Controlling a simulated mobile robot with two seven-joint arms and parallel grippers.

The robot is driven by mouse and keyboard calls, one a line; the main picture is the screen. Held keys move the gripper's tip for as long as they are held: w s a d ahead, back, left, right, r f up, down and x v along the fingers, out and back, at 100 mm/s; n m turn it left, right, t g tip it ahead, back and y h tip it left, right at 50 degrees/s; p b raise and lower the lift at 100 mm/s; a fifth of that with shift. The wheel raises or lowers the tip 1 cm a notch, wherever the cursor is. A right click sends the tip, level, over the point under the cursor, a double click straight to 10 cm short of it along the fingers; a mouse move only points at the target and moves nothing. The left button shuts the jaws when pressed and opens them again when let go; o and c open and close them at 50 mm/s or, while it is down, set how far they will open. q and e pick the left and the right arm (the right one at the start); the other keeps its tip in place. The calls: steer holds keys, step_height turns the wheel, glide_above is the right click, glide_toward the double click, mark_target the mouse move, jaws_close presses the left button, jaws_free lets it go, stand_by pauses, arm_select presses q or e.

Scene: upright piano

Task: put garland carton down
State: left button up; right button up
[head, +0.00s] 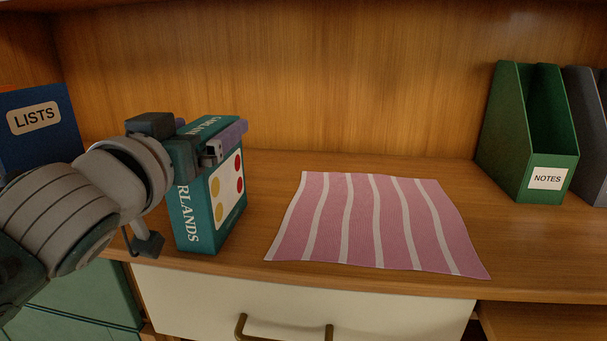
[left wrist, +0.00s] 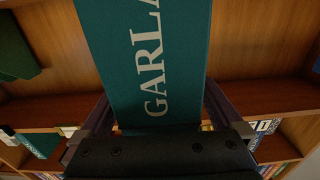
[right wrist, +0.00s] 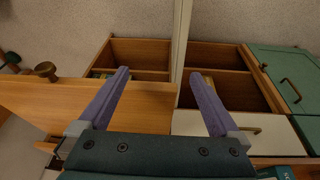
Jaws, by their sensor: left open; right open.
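The garland carton (head: 196,205) is a teal box with white lettering and a pale panel of red and yellow dots. It stands upright on the wooden surface, left of the pink striped cloth and near the front edge. My left gripper (head: 212,130) is open around its upper part, one finger on each side. In the left wrist view the carton (left wrist: 150,62) fills the space between the fingers; whether they touch it I cannot tell. My right gripper (right wrist: 160,75) is open and empty, seen only in the right wrist view.
The pink cloth with white stripes (head: 362,222) lies flat and bare mid-surface. A green NOTES file holder (head: 505,130) stands at right beside a grey one (head: 583,125). A blue LISTS box (head: 62,145) is at far left. A white drawer (head: 290,300) lies below the front edge.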

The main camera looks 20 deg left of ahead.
arm_select(q)
jaws_close()
stand_by(0.7)
